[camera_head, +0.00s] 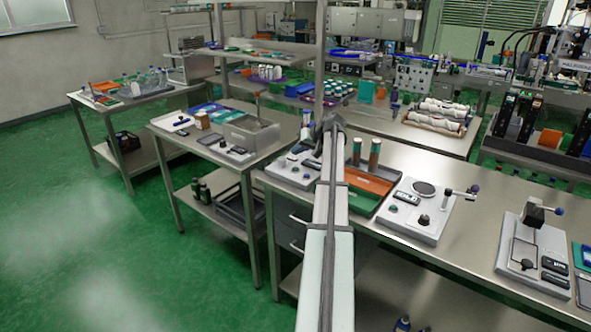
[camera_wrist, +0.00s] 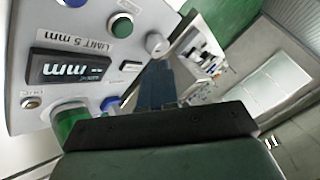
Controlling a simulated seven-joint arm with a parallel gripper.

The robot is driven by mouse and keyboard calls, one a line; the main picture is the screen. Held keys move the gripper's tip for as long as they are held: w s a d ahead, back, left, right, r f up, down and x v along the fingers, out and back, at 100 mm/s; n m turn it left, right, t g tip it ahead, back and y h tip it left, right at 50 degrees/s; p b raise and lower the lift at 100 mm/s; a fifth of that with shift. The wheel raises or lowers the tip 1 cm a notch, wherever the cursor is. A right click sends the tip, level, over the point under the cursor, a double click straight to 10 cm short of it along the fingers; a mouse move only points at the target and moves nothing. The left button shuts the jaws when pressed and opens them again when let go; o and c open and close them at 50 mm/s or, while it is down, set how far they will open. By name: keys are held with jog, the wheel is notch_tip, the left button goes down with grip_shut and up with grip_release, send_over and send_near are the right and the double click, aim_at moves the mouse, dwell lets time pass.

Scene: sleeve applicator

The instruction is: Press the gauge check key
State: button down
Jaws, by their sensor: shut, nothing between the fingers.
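In the wrist view a light grey panel (camera_wrist: 70,25) fills the upper left, tilted in the picture. It carries a dark display (camera_wrist: 68,68) reading "mm", a "LIMIT 5 mm" label, a green round button (camera_wrist: 122,26) and a small silver button (camera_wrist: 32,102) with a tiny label I cannot read. I cannot tell which control is the gauge check key. My gripper (camera_wrist: 156,70) is shut and empty, its dark fingers just right of the display and apparently apart from the buttons. In the head view my arm hides part of the grey device (camera_head: 292,168) at the bench.
A green cylinder (camera_wrist: 72,125) and a pale round knob (camera_wrist: 157,44) are near my fingers. In the head view, an orange-and-green tray (camera_head: 368,190) with two upright tubes stands right of my arm, then another grey gauge device (camera_head: 416,211). The green floor is open at left.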

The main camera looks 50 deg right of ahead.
aim_at(298, 169)
jog(key=shift+f, duration=2.1)
jog(key=shift+f, duration=0.1)
dwell(0.5)
jog(key=shift+f, duration=0.3)
jog(key=shift+f, duration=0.45)
dwell(0.7)
jog(key=shift+r, duration=0.85)
jog(key=shift+r, duration=0.1)
jog(key=shift+r, duration=2.4)
